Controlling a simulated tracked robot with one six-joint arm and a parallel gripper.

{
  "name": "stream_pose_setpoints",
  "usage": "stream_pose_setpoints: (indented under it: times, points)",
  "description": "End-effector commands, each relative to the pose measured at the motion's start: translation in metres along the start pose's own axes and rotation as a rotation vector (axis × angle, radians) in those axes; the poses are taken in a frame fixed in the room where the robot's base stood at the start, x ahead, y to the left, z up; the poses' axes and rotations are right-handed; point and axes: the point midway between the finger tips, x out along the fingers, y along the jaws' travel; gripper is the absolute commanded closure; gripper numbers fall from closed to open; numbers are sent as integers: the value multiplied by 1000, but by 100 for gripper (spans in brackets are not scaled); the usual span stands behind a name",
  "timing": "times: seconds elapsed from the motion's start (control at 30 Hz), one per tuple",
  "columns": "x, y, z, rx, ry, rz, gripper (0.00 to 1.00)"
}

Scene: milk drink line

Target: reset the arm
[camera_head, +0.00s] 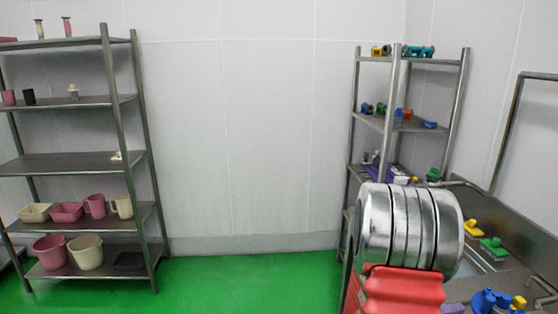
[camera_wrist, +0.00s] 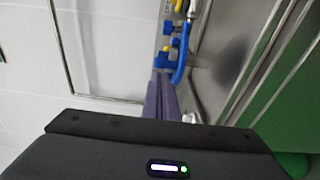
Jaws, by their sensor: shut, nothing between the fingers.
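My gripper (camera_wrist: 165,80) shows in the wrist view as two narrow purple-grey fingers above a dark housing with a small lit display. The fingers are together, with nothing seen between them. Blue and yellow fittings (camera_wrist: 178,55) appear just beyond the fingertips, and I cannot tell whether they touch. In the head view I cannot make out my gripper.
A steel rack (camera_head: 70,163) with buckets and jugs stands left. Another rack (camera_head: 402,60) with coloured fittings stands right, beside a steel counter (camera_head: 520,250) with brushes. A silver ribbed body over a red part hides some of the right side. Green floor (camera_head: 240,285) is clear mid-view.

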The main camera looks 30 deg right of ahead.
Motion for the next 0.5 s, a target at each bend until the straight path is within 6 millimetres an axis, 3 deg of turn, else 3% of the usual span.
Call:
stream_pose_setpoints:
  times: [0.5]
  points:
    - [-49,0,-8,-3,24,0,100]
